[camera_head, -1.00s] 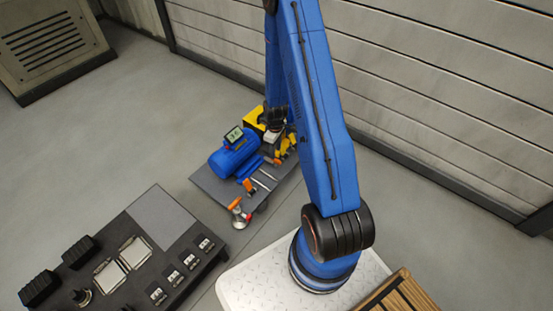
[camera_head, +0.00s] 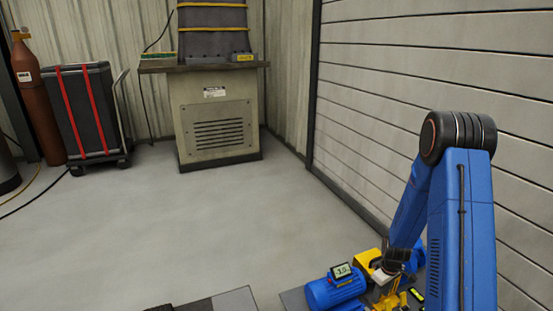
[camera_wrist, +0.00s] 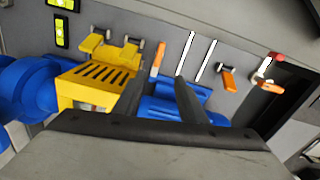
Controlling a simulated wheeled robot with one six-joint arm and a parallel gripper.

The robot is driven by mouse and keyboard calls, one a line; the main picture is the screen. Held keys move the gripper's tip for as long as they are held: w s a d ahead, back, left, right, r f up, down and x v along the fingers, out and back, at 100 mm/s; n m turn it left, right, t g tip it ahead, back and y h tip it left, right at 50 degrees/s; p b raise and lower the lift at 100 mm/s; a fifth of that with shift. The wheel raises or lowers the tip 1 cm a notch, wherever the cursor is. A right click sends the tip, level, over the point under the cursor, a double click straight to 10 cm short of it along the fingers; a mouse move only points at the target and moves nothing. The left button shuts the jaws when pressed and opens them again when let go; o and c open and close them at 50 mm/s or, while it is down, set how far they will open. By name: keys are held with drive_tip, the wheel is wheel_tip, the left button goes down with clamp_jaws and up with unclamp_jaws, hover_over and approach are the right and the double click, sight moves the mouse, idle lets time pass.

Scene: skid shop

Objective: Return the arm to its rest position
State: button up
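My blue arm (camera_head: 462,215) stands at the right of the head view, bent at a high dark elbow joint, with its forearm sloping down. My gripper (camera_wrist: 158,88) shows in the wrist view as two dark fingers, spread apart with nothing held between them. Beyond the fingers lie blue parts (camera_wrist: 168,110) on the grey skid (camera_wrist: 165,25). In the head view the wrist hangs low over the skid, in front of a yellow part (camera_head: 366,260); the fingertips cannot be made out there.
A blue motor (camera_head: 335,291) with a small display (camera_head: 341,270) sits left of the wrist. A yellow slotted housing (camera_wrist: 95,82) is close to the left finger. Orange-handled clamps (camera_wrist: 228,78) stand on the skid. A panelled wall (camera_head: 420,60) rises right of the arm. Open floor (camera_head: 170,230) lies left.

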drive_tip(key=s+a+r+m+t, duration=0.1)
drive_tip(key=s+a+r, duration=0.2)
drive_tip(key=r, duration=0.7)
drive_tip(key=s+a+r+m, duration=0.1)
drive_tip(key=s+a+r, duration=0.2)
drive_tip(key=r, duration=0.7)
drive_tip(key=s+a+r+m+t, duration=0.1)
drive_tip(key=s+a+r, duration=0.2)
drive_tip(key=r, duration=0.8)
drive_tip(key=s+a+r+m, duration=0.1)
drive_tip(key=s+a+r, duration=0.1)
drive_tip(key=s+r, duration=0.2)
drive_tip(key=s+a+r+t, duration=0.1)
drive_tip(key=s+r, duration=0.3)
drive_tip(key=s, duration=0.6)
drive_tip(key=s+a+r+m+t, duration=0.1)
drive_tip(key=s+r, duration=0.3)
drive_tip(key=s, duration=0.4)
drive_tip(key=shift+a+r+m, duration=0.3)
drive_tip(key=shift+a+r, duration=0.1)
drive_tip(key=shift+a, duration=0.45)
